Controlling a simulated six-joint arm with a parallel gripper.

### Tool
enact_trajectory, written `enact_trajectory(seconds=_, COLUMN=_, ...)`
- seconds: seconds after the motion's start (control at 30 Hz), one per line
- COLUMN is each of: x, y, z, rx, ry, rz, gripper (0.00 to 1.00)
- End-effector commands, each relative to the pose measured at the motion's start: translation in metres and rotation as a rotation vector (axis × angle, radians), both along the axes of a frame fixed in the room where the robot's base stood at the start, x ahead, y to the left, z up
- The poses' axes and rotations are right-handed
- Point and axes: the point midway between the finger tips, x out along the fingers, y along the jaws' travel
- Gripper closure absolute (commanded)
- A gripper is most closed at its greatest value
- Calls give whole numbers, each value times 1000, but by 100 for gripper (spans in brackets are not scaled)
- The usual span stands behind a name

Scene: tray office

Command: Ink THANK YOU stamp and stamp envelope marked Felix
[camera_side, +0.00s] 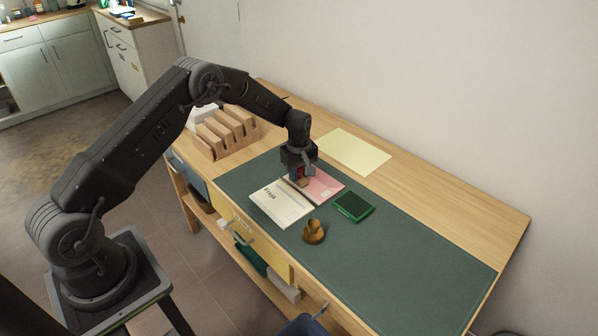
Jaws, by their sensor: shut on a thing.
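My gripper (300,172) is shut on a small wooden stamp (303,183), with a bit of red showing between the jaws. The stamp is over or on the left part of a pink envelope (325,186); I cannot tell whether it touches. Any name on the pink envelope is hidden or too small to read. A cream envelope (285,208) lies just left of it, with a name that looks like "Freja". A green ink pad (353,206) lies open to the right. A second wooden stamp (313,232) stands in front. I cannot read either stamp's wording.
The dark green desk mat (420,260) is clear on the right. A pale yellow sheet (354,151) lies behind on the wooden desk (440,190). A slotted wooden rack (226,130) stands at the back left. An open yellow drawer (262,243) is at the front edge.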

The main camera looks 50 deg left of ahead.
Motion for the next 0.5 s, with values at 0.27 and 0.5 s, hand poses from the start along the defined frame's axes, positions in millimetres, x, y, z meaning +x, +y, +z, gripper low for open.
enact_trajectory(seconds=0.27, x=-1, y=0, z=0, rx=0, ry=2, rz=0, gripper=85)
enact_trajectory(seconds=0.5, x=0, y=0, z=17, rx=0, ry=0, rz=0, gripper=85)
